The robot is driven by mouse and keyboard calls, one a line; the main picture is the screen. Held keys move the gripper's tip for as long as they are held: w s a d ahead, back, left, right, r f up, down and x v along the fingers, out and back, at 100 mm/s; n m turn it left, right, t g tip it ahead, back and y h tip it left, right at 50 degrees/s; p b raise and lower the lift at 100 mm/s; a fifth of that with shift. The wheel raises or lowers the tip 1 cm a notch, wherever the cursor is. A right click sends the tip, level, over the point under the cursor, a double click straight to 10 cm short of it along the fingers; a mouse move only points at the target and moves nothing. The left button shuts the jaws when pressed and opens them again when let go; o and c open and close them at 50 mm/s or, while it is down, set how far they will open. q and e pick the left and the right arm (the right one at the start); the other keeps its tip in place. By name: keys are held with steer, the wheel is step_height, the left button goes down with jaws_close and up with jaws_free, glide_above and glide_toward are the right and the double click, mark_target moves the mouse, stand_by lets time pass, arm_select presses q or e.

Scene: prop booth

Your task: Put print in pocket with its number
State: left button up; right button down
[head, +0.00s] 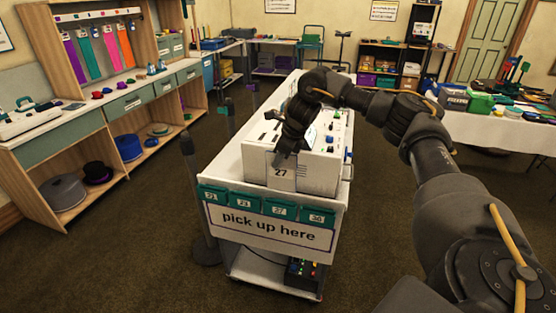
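The print (281,174) is a small white sheet marked 27. It hangs upright below the fingertips of my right gripper (282,158), which looks shut on its top edge. The print is in front of the white machine's face and above the row of pockets. The green pockets along the cart's front edge read, from left to right, 21 (211,196), 23 (243,203), 27 (279,210) and 30 (316,217). The print is roughly above pocket 27 in the picture. My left gripper is out of view.
The white machine (318,172) stands on the cart with a "pick up here" sign (268,229). A dark post (197,185) stands left of the cart. Shelving with hats (98,172) is at the left, and a loaded white table (497,131) at the right. Carpet lies open between.

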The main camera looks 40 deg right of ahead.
steer(key=b, duration=0.4)
glide_above(277, 187)
steer(key=shift+d+f, duration=0.15)
steer(key=shift+f, duration=2.1)
steer(key=shift+p, duration=0.35)
steer(key=shift+f, duration=0.2)
steer(key=shift+f+b, duration=1.35)
steer(key=shift+f, duration=1.7)
steer(key=shift+f+b, duration=0.2)
steer(key=shift+b, duration=0.1)
